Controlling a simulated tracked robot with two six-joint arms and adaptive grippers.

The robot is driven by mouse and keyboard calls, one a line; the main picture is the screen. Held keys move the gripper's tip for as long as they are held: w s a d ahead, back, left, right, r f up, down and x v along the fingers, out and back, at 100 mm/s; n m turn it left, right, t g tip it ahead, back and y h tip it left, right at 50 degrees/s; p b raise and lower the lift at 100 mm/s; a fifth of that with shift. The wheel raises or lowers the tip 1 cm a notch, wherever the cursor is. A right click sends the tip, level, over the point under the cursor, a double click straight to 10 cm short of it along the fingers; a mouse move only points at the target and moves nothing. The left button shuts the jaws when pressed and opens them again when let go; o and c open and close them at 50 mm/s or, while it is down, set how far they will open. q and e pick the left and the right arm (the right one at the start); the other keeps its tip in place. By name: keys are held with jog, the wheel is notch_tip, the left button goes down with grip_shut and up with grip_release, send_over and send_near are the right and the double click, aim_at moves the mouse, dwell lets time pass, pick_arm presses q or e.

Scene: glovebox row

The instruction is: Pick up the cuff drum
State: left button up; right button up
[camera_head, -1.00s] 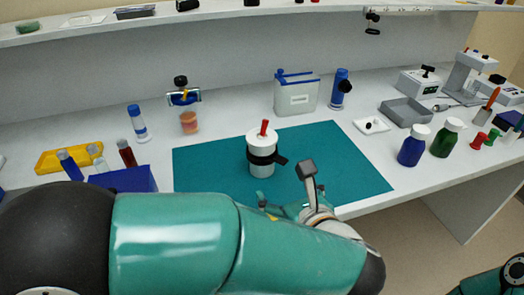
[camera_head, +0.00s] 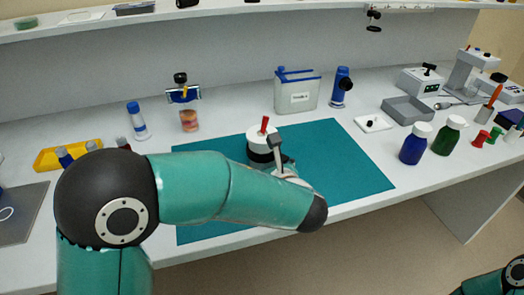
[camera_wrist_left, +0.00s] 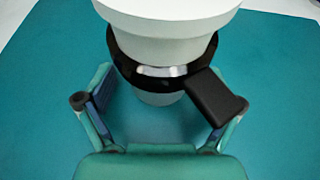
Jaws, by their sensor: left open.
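The cuff drum (camera_head: 262,146) is a white cylinder with a black band and a red knob on top. It stands upright on the teal mat, its lower part hidden by my left arm in the head view. In the left wrist view the drum (camera_wrist_left: 165,50) fills the upper middle, with a black tab (camera_wrist_left: 214,97) sticking out from its band toward the right finger. My left gripper (camera_head: 278,158) is close in front of the drum. In the wrist view its open fingers (camera_wrist_left: 158,112) lie on either side of the drum's lower part, not closed on it. My right gripper is not visible.
The teal mat (camera_head: 345,180) is clear right of the drum. Behind stand a blue-lidded container (camera_head: 297,97) and a clamp stand with a jar (camera_head: 189,120). At right are a grey tray (camera_head: 408,110) and blue and green bottles (camera_head: 413,148). A shelf (camera_head: 230,13) runs above.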

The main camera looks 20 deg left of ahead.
pick_arm(q)
jog(key=shift+w, duration=0.1)
jog(key=c, duration=1.3)
jog(key=shift+r, duration=0.1)
jog(key=shift+c, duration=0.2)
notch_tip(320, 180, up, 19)
jog(key=p, duration=0.4)
jog(key=shift+f+b, duration=5.75)
jog(key=shift+f, duration=2.45)
jog(key=shift+f+b, duration=1)
jog(key=shift+f, duration=0.45)
